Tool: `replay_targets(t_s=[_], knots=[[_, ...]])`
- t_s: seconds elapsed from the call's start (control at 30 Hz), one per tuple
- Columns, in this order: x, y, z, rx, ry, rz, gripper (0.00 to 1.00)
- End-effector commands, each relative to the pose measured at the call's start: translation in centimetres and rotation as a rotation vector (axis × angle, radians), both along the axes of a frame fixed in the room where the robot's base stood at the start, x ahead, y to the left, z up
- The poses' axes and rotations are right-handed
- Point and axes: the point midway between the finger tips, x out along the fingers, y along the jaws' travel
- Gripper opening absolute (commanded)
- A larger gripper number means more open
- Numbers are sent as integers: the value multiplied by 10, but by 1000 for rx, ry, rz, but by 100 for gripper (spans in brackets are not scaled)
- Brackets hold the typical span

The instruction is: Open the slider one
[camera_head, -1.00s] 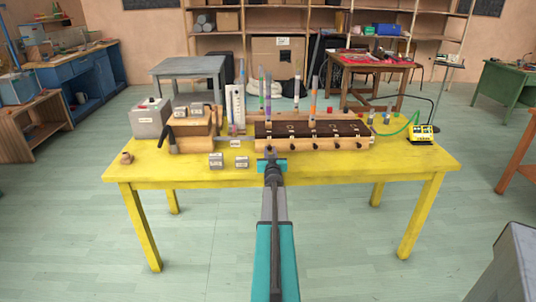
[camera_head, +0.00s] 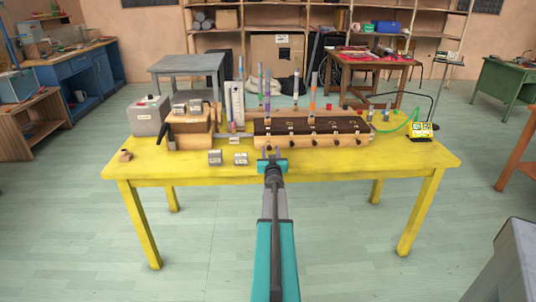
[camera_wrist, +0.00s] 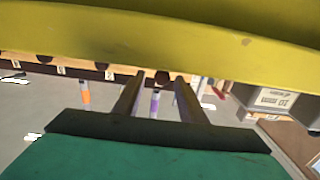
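A long wooden box (camera_head: 300,141) with a dark top stands on the yellow table (camera_head: 330,162). Several small dark knobs line its front, and colored tubes rise behind it. My gripper (camera_head: 272,153) is at the box's left front, over the table's front part. In the wrist view, the scene appears upside down. My gripper (camera_wrist: 155,78) is open there, its two fingers apart, with one dark round knob (camera_wrist: 162,78) seen between the tips. Contact with the knob cannot be told. Which knob is slider one cannot be read.
Two small grey blocks (camera_head: 215,158) stand left of my gripper. A wooden unit (camera_head: 190,134) and a grey box (camera_head: 150,116) are further left. The table's front right is clear.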

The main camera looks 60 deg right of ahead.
Motion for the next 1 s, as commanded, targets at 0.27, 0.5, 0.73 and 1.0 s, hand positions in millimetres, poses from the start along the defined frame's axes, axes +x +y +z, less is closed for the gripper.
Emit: replay_targets(t_s=[0.27, 0.5, 0.73, 1.0], knots=[[1, 2, 0, -1, -1, 2, 37], [-5, 10, 0, -1, -1, 2, 37], [-16, 25, 0, -1, -1, 2, 37], [-31, 45, 0, -1, -1, 1, 37]])
